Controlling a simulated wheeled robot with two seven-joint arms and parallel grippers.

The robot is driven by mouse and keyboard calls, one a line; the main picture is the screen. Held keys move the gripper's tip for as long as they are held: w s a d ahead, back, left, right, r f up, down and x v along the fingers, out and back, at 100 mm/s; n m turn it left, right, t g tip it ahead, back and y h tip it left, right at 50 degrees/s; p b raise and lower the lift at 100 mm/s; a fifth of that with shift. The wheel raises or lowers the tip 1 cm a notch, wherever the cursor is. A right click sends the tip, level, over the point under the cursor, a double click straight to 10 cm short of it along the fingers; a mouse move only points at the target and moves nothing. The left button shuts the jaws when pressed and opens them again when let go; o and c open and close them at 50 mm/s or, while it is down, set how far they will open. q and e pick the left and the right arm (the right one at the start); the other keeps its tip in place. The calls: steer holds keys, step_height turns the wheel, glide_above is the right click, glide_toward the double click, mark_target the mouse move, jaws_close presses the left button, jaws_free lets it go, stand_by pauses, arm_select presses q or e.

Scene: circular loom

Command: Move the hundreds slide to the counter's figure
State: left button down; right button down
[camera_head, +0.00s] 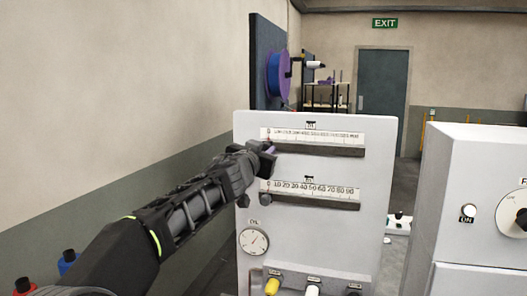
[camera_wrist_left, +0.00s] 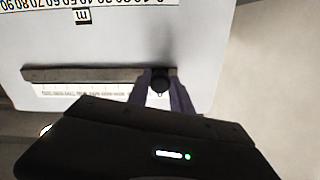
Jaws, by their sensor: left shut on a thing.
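The light grey panel (camera_head: 315,230) carries two horizontal slide scales. The upper scale (camera_head: 316,135) has small figures too fine to read surely; its dark rail (camera_head: 318,150) runs below it. The lower scale (camera_head: 313,189) reads in tens up to 90. My left gripper (camera_head: 267,149) is at the left end of the upper rail. In the left wrist view, turned upside down, my left gripper (camera_wrist_left: 160,92) is shut on the dark slide knob (camera_wrist_left: 160,77) at the rail's end. My right gripper is not in view. No counter's figure can be made out.
The lower slide's dark knob (camera_head: 265,198) is at its left end, below my gripper. An oil gauge (camera_head: 253,241) and several coloured knobs are lower on the panel. A white cabinet with a dial (camera_head: 478,205) stands right. The upper rail is clear to the right.

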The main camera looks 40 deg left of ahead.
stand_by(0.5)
arm_select(q)
steer(key=d, duration=0.1)
steer(key=w+d+b, duration=0.1)
steer(key=d, duration=0.1)
steer(key=d+b, duration=0.1)
steer(key=shift+w+d, duration=0.35)
steer(key=shift+d, duration=0.05)
steer(key=c, duration=1.1)
jaws_free()
steer(key=shift+c, duration=0.2)
steer(key=shift+s, duration=0.1)
